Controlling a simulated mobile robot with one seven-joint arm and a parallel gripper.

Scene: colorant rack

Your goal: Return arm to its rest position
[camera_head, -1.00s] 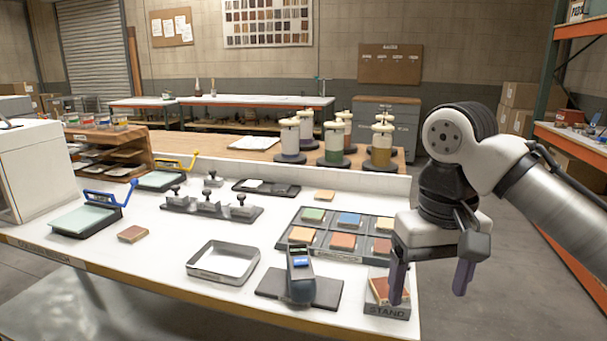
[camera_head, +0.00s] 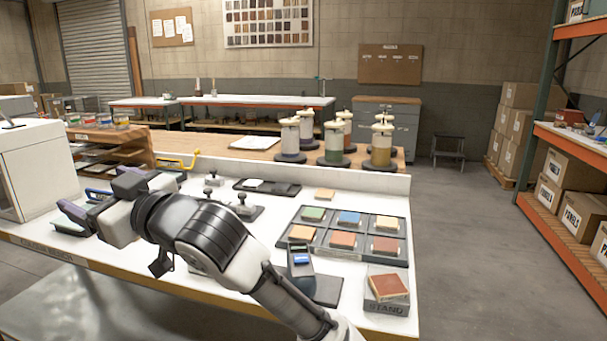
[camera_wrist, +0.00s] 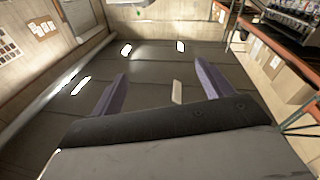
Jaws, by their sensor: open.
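My gripper (camera_head: 68,217) is over the left part of the white bench (camera_head: 375,195) in the head view, turned sideways with its fingers toward the left. In the wrist view the two purple fingers (camera_wrist: 160,90) stand wide apart with nothing between them, and the ceiling and walls show beyond. My arm reaches in from the bottom middle. It hides much of the bench's left and front middle, including the open metal tray and part of the stamp row.
A panel with reddish top leans on the stand (camera_head: 385,307) at the front right corner. A sorting tray (camera_head: 370,240) holds several coloured panels. Colorant canisters (camera_head: 381,145) line the back.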

